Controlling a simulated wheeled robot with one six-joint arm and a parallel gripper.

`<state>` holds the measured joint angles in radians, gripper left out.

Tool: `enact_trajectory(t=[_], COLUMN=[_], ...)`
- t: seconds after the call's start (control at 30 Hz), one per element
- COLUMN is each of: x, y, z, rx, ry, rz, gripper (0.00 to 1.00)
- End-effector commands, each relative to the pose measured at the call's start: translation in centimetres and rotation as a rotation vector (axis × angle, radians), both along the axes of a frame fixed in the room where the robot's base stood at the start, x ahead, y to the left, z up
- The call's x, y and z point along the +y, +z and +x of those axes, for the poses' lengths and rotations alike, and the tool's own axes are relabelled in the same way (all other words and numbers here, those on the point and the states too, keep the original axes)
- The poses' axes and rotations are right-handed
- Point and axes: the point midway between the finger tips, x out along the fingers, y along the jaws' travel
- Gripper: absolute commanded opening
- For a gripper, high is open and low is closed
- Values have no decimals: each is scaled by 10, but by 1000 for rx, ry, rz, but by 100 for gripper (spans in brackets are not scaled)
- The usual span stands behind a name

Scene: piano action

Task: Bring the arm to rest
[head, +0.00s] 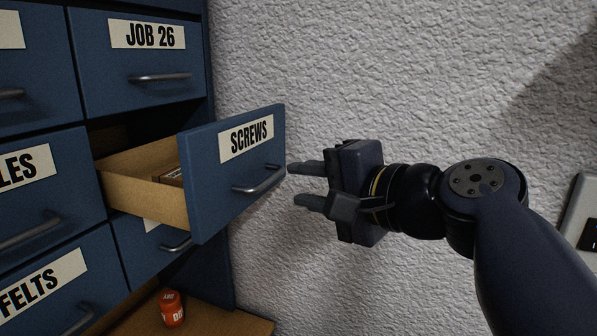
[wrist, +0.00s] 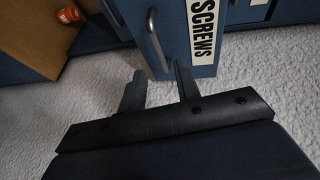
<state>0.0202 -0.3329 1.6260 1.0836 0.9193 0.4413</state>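My gripper (head: 300,184) is open and empty. It is level with the front of the drawer labelled SCREWS (head: 212,180) and just to its right in the head view. That drawer is pulled out of the blue cabinet, and a small box (head: 172,175) shows partly inside it. The drawer's metal handle (head: 262,182) lies close in front of the fingertips. In the wrist view, the two fingers (wrist: 160,82) stand apart, with the handle (wrist: 157,42) beyond them. I see nothing between the fingers, and they look clear of the handle.
The blue cabinet (head: 207,55) holds other drawers, including JOB 26 (head: 140,60) and FELTS (head: 60,290); these look shut. An orange container (head: 172,308) stands on a wooden surface (head: 240,325) below. The textured white wall (head: 400,70) is behind my arm, with a panel (head: 583,220) at right.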

Motion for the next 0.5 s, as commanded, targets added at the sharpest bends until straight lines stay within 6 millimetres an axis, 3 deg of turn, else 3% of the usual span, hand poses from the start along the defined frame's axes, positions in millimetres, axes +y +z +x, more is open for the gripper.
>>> enact_trajectory(t=[0.5], x=[43], y=[-11], z=[43], rx=[1], ry=[3], rz=[-1], gripper=[31])
